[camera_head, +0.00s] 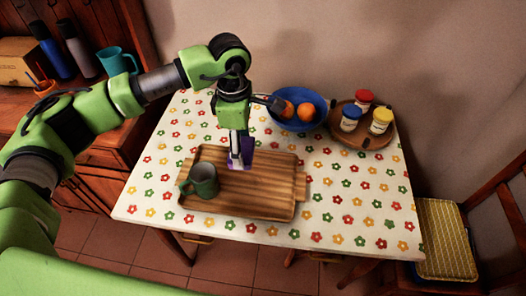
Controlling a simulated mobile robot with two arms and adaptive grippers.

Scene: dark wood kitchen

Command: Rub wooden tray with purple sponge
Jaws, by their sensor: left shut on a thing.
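The wooden tray (262,204) lies on the table with the flowered cloth, a little left of its middle. A dark green mug (203,181) stands upright on the tray's left part. My left gripper (240,155) points down over the tray's back part, just right of the mug. It is shut on the purple sponge (234,163), which is mostly hidden by the fingers. The sponge is at or just above the tray surface; I cannot tell if it touches. My right gripper is not in view.
A blue bowl (316,100) with oranges stands behind the tray. A round wooden board (374,141) with several lidded jars is at the back right. A chair (446,238) is at the right. The cloth (345,215) right of the tray is clear.

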